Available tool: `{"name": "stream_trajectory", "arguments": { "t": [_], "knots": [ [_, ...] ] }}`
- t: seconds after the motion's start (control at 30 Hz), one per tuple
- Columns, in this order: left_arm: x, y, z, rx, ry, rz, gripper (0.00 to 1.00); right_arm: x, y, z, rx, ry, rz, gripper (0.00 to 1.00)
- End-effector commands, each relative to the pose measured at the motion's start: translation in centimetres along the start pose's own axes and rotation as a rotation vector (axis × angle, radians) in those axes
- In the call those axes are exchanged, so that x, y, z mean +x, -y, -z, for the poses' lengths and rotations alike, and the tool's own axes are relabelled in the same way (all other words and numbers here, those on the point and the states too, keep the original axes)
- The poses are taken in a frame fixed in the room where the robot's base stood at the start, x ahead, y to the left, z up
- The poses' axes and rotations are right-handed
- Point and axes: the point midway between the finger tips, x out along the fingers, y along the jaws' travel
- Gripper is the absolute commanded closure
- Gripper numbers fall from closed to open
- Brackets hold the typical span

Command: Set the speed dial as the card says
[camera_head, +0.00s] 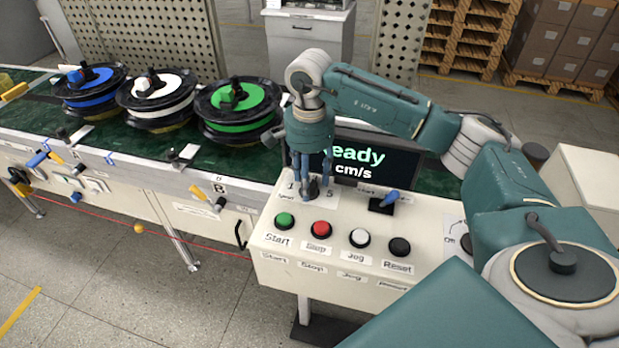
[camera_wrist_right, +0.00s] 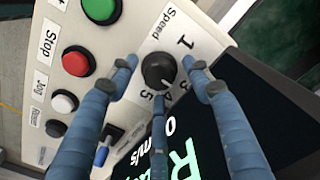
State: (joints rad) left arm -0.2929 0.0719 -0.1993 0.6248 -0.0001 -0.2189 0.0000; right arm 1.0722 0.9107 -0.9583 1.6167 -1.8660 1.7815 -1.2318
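The black speed dial (camera_wrist_right: 158,71) sits on the white control panel (camera_head: 270,238), with printed numbers around it; 1, 4 and 5 can be read in the right wrist view. Its pointer setting is unclear. My right gripper (camera_head: 311,190) points down over the dial, its three blue fingers spread around it with gaps. In the right wrist view the fingers (camera_wrist_right: 160,82) stand apart on different sides of the dial. The screen (camera_head: 365,160) shows "eady" and "cm/s", partly hidden by the gripper. I cannot make out a card with a speed. My left gripper is out of view.
Green Start (camera_head: 284,220), red Stop (camera_head: 321,229), white Jog (camera_head: 360,238) and black Reset (camera_head: 400,247) buttons line the panel front. A blue-handled switch (camera_head: 388,199) stands right of the dial. Reels with blue, white and green (camera_head: 240,100) centres sit on the conveyor.

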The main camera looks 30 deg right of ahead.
Motion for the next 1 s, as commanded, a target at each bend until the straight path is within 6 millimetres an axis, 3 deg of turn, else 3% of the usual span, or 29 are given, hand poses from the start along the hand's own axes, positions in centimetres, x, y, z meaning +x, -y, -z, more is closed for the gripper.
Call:
{"name": "stream_trajectory", "arguments": {
  "t": [0.03,0.2,0.23,0.8,0.83,0.9,1.0],
  "knots": [
    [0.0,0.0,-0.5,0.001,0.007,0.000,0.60,0.0,0.0,0.0,0.000,0.000,0.000,0.59],
    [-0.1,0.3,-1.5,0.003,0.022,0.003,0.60,0.0,0.0,0.0,0.000,0.000,0.000,0.92],
    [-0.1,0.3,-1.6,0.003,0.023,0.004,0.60,0.0,0.0,0.0,0.000,0.000,0.000,0.95],
    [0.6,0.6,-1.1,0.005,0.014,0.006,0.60,-0.1,0.0,0.0,0.127,0.000,0.001,0.96],
    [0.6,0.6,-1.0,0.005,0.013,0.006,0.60,-0.1,0.0,0.0,0.127,0.000,0.001,0.64],
    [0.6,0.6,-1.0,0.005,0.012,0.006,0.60,-0.1,0.0,0.0,0.127,0.000,0.001,0.51],
    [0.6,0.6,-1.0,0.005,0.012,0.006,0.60,-0.1,0.0,0.0,0.126,0.000,0.000,0.51]
  ]
}}
